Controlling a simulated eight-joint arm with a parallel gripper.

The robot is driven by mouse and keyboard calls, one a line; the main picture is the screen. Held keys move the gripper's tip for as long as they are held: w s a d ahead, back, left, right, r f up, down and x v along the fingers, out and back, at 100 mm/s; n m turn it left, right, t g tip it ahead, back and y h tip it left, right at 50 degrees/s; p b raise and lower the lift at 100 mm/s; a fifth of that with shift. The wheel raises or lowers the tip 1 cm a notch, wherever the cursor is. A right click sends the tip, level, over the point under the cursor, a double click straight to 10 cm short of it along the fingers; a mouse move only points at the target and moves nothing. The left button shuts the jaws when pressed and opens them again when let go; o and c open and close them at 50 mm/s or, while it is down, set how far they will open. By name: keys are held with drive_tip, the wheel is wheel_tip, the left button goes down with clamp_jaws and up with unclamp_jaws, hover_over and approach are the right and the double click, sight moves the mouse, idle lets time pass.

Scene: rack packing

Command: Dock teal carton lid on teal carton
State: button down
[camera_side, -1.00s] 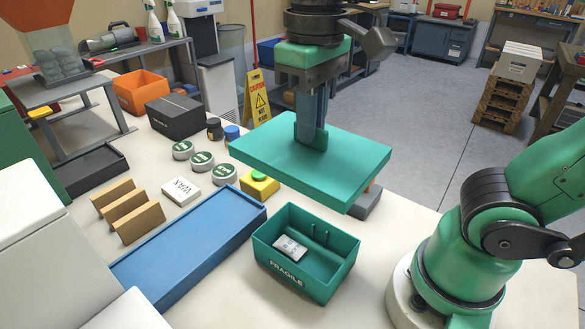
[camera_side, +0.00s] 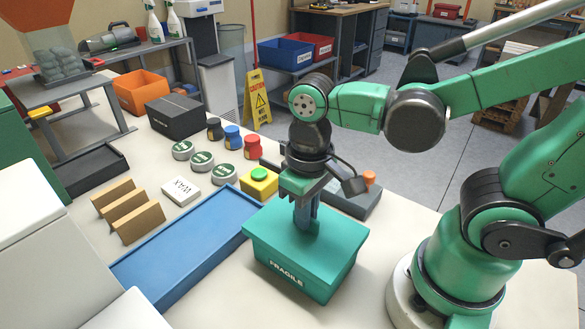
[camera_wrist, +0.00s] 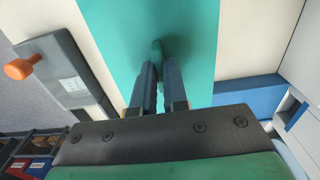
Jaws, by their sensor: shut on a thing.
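The teal carton (camera_side: 295,274) marked FRAGILE stands on the white table in the side view. The teal carton lid (camera_side: 268,221) lies over its top and covers the opening, so the carton's inside is hidden. The lid looks level and roughly lined up with the walls; whether it is fully seated I cannot tell. My gripper (camera_side: 306,226) is above the lid, pointing down, shut on the lid's handle. In the wrist view the lid (camera_wrist: 190,40) fills the middle and my gripper's fingers (camera_wrist: 158,85) close around its handle.
A blue tray (camera_side: 180,250) lies left of the carton. A yellow box with a green button (camera_side: 259,183) and a grey device with an orange knob (camera_side: 352,203) stand behind it. Round tins, a WAX block (camera_side: 181,191) and coloured jars are farther left and back.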

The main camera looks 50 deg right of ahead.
drive_tip(key=shift+f, duration=0.25)
drive_tip(key=shift+f, duration=0.45)
drive_tip(key=c, duration=0.9)
unclamp_jaws()
wheel_tip(320, 180, up, 13)
drive_tip(key=w+d+f+t, duration=0.1)
drive_tip(key=f+t, duration=0.1)
drive_tip(key=w+d+f+t, duration=0.3)
drive_tip(key=w+f+t, duration=0.1)
drive_tip(key=shift+w+d+f, duration=0.15)
drive_tip(key=shift+d+f, duration=0.1)
drive_tip(key=shift+f, duration=0.1)
drive_tip(key=shift+w+d+f+t, duration=0.2)
drive_tip(key=shift+d+t, duration=0.05)
drive_tip(key=shift+t, duration=0.35)
